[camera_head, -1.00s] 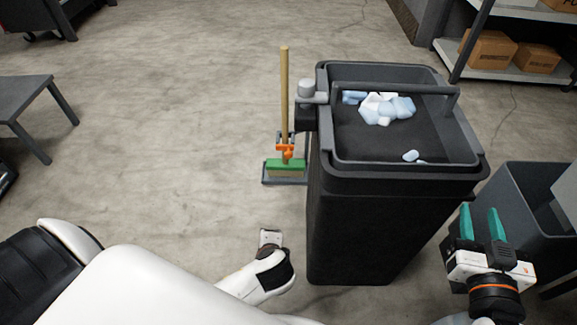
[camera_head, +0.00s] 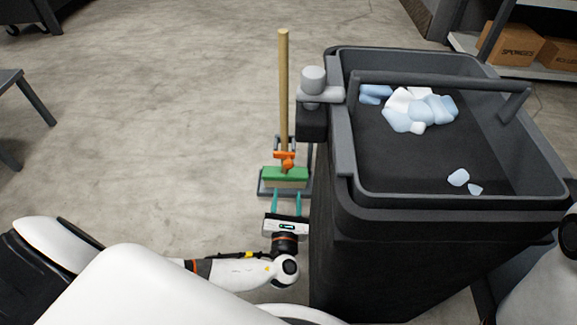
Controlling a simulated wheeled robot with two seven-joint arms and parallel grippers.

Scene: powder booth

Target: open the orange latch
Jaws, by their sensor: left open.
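The orange latch (camera_head: 286,157) sits low on the wooden broom handle (camera_head: 284,90), just above the green broom head (camera_head: 285,174). It is at the left side of the black bin. My left gripper (camera_head: 287,192) is open, with its two teal fingers pointing away from me toward the broom head. In the picture the fingertips lie just below the green head and apart from the latch; the exact depth gap is hard to tell. My right gripper is out of view; only a white part of my right arm shows at the right edge.
The tall black bin (camera_head: 400,230) with a grey tray rim holds blue and white pieces (camera_head: 410,108). It stands close to the right of my left gripper. A dark table (camera_head: 25,100) is at the left edge. Cardboard boxes (camera_head: 513,43) sit on a shelf. Floor left of the broom is clear.

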